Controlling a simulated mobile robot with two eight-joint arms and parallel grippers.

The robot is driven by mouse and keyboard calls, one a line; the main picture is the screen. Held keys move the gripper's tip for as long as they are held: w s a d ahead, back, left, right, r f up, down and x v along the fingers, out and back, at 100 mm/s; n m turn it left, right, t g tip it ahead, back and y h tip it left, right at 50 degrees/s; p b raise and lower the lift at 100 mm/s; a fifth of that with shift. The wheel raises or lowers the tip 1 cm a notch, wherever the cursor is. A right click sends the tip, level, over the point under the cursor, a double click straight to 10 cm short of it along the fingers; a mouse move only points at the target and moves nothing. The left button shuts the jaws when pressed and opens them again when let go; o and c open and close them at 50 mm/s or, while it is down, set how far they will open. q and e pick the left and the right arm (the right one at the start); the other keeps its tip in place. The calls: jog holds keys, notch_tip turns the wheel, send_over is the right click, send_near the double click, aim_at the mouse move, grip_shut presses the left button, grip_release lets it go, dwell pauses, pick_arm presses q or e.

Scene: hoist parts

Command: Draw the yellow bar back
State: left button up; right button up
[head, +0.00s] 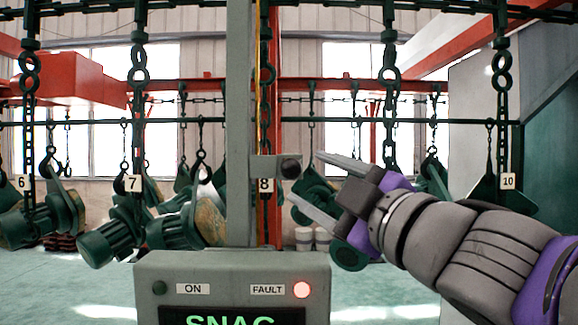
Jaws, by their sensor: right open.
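My right gripper (303,176) comes in from the right, open and empty. Its two fingers point left toward a grey bracket (265,167) with a dark round knob (290,167) on the grey post (240,110). The knob appears near the fingertips in the picture; I cannot tell the depth gap. No clear yellow bar shows. Only a thin yellow strip (259,95) runs upright along the post's right side, and I cannot tell if it is the bar. My left gripper is not in view.
A grey control box (232,271) stands in front, its FAULT lamp (302,289) lit red and green SNAG lettering on its display. Chains with green hoist parts (110,238) hang behind, tagged 6, 7, 8 and 10. The green floor (390,285) is open at lower right.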

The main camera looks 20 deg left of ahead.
aim_at(288, 163)
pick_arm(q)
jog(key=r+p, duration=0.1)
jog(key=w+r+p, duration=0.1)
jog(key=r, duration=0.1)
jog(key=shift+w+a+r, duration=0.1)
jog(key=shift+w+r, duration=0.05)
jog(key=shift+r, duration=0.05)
pick_arm(e)
jog(key=x, duration=0.9)
jog(key=shift+w+a, duration=0.2)
jog(key=shift+a, duration=0.2)
jog(key=shift+r, duration=0.1)
grip_shut()
